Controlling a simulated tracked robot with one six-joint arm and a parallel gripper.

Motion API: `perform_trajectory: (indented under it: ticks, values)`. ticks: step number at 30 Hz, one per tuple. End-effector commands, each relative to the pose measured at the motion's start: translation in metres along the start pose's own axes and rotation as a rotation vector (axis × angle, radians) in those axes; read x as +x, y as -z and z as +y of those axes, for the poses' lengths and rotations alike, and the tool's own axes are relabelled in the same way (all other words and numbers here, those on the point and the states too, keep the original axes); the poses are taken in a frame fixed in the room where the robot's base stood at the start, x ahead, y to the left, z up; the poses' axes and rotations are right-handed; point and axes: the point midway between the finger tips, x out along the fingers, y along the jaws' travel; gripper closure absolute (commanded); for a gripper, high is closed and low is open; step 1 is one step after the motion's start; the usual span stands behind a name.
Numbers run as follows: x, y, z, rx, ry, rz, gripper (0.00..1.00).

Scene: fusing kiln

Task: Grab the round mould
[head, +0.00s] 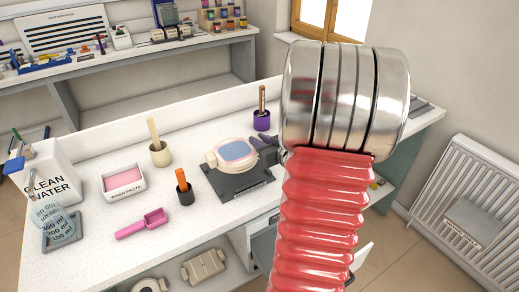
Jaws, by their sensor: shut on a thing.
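The round mould (219,169) is a pale cream round piece with a small lug at its left.
A purple pot (262,122), a cream pot (161,154) and a dark pot with an orange handle (184,189) stand around the plate. A pink scoop (142,224), wash paste tray (123,182) and clean water container (47,172) are left. The front worktop is clear.

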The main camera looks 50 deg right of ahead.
Motion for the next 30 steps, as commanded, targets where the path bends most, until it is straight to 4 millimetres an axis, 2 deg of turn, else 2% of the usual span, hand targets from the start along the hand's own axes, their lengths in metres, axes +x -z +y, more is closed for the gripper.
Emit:
perform_trajectory:
  ticks: [3, 10, 30]
  values:
    - [-0.006, 0.019, 0.0, -0.004, -0.002, 0.005, 1.0]
    - [-0.011, 0.038, 0.001, -0.001, -0.001, 0.003, 1.0]
    - [-0.012, 0.041, 0.0, 0.0, -0.001, 0.002, 1.0]
